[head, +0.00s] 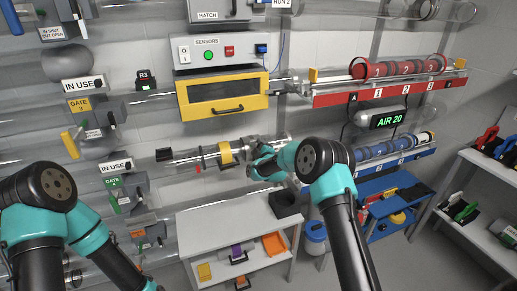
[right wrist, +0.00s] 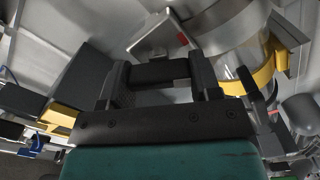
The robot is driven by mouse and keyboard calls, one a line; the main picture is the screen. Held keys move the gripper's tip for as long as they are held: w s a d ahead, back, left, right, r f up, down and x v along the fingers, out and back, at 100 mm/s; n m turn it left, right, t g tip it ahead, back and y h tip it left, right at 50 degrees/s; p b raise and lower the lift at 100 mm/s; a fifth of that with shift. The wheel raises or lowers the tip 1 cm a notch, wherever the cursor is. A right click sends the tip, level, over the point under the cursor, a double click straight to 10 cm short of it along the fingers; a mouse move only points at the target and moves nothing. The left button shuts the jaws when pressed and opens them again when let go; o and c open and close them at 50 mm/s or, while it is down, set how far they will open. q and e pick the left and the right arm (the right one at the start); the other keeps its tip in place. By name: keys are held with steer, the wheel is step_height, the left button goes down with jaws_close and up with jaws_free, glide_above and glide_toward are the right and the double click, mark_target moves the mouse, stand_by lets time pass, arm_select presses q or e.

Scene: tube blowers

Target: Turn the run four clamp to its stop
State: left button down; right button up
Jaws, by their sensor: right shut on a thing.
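A clear tube run (head: 188,161) with a yellow band (head: 225,153) crosses the wall above the white bench. A grey metal clamp (head: 252,147) sits on it just right of the band, partly hidden by my right gripper (head: 256,168). In the right wrist view, my right gripper (right wrist: 162,85) is shut on a dark bar (right wrist: 160,71), the clamp's handle. The handle joins a pale metal plate (right wrist: 155,38) with a small red mark, beside the metal collar (right wrist: 225,32) and yellow band (right wrist: 262,75). The stop cannot be made out. My left gripper is outside the view.
A white bench (head: 225,222) with a black block (head: 285,203) stands below the tube. Gate units with handles (head: 72,142) line the left wall. A blue cart (head: 392,187) stands to the right.

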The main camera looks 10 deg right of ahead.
steer(key=n, duration=0.5)
steer(key=shift+f+n, duration=0.15)
steer(key=shift+n, duration=0.25)
steer(key=o, duration=0.9)
steer(key=shift+s, duration=0.1)
steer(key=s+d, duration=0.1)
steer(key=s, duration=0.4)
steer(key=s+d, duration=0.1)
steer(key=s, duration=0.5)
steer(key=s+d, duration=0.1)
steer(key=s, duration=0.5)
